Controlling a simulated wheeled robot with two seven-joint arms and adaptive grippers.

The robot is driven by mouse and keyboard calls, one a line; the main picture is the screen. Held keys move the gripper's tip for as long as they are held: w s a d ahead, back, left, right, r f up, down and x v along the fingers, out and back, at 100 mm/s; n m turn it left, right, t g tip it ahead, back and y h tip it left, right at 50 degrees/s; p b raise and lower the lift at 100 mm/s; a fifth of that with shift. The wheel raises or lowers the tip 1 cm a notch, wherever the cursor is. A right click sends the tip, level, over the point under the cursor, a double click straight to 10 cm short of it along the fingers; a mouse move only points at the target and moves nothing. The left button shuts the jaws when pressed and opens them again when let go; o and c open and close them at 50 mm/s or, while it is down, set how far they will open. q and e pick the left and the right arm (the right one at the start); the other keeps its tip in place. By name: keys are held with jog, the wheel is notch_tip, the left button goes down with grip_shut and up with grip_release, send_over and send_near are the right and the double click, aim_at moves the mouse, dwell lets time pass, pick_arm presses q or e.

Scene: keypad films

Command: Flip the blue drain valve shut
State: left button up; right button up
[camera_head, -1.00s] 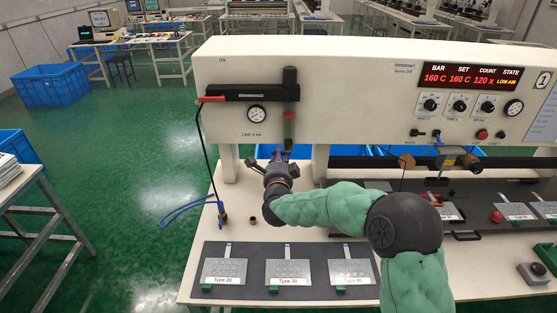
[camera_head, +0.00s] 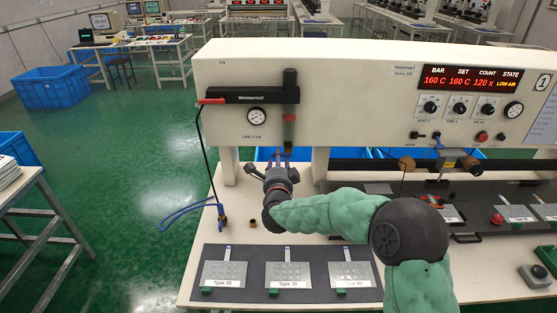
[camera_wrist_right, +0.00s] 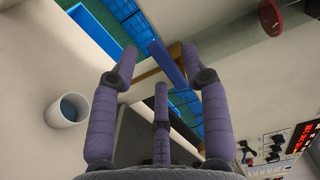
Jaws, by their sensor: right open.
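My right gripper (camera_head: 276,158) is under the black air regulator unit (camera_head: 289,84) at the left of the press front. Its purple fingers stand apart and empty in the right wrist view (camera_wrist_right: 158,75). A slim blue-violet bar (camera_wrist_right: 167,63) shows between and beyond the fingertips there, apart from them as far as I can see. I cannot tell whether it is the drain valve's lever. A dark red round part (camera_wrist_right: 270,17) sits at the upper right of that view. No blue drain valve is clearly visible in the head view, where the gripper covers the area below the unit. My left gripper is out of view.
The white press housing (camera_head: 350,75) hangs over the bench and its post (camera_head: 229,165) stands left of my gripper. A mat (camera_head: 320,254) with plates lies in front.

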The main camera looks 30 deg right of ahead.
jog(key=v, duration=1.1)
jog(key=shift+d, duration=0.1)
